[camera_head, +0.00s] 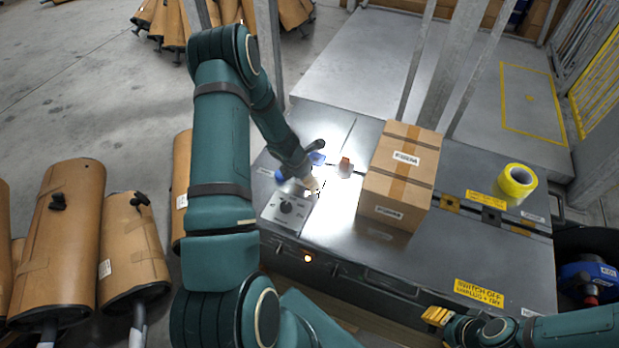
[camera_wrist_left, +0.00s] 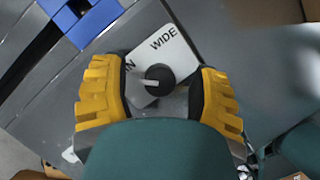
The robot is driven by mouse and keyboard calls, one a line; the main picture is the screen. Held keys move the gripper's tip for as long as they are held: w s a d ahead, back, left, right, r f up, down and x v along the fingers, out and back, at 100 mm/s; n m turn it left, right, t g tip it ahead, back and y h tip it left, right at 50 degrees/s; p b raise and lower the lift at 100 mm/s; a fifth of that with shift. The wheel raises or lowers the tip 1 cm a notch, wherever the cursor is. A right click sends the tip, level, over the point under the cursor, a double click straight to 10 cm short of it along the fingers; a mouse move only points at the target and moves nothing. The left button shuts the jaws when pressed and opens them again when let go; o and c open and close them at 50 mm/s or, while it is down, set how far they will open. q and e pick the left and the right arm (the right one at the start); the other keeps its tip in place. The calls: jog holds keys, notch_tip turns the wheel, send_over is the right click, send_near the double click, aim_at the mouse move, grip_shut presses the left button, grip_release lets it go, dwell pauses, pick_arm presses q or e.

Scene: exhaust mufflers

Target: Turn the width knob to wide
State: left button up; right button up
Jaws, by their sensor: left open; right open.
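The width knob (camera_head: 287,207) is a round black knob on a light plate (camera_head: 271,210) at the near left of the grey machine top. In the left wrist view the knob (camera_wrist_left: 165,76) has a pale pointer facing left, near a partly hidden label ending in "IN" and away from "WIDE". My left gripper (camera_wrist_left: 160,84) is open, its yellow fingers on either side of the knob; I cannot tell whether they touch it. In the head view its fingers are hard to make out. My right gripper (camera_head: 437,316) is open and empty in front of the machine's near edge.
A cardboard box (camera_head: 399,182) stands on the machine right of the knob. A yellow tape roll (camera_head: 517,181) lies further right. Blue parts (camera_head: 317,158) sit just behind the plate. Brown mufflers (camera_head: 70,235) stand on the floor at left. Metal posts rise behind the machine.

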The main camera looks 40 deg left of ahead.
pick_arm(q)
grip_shut()
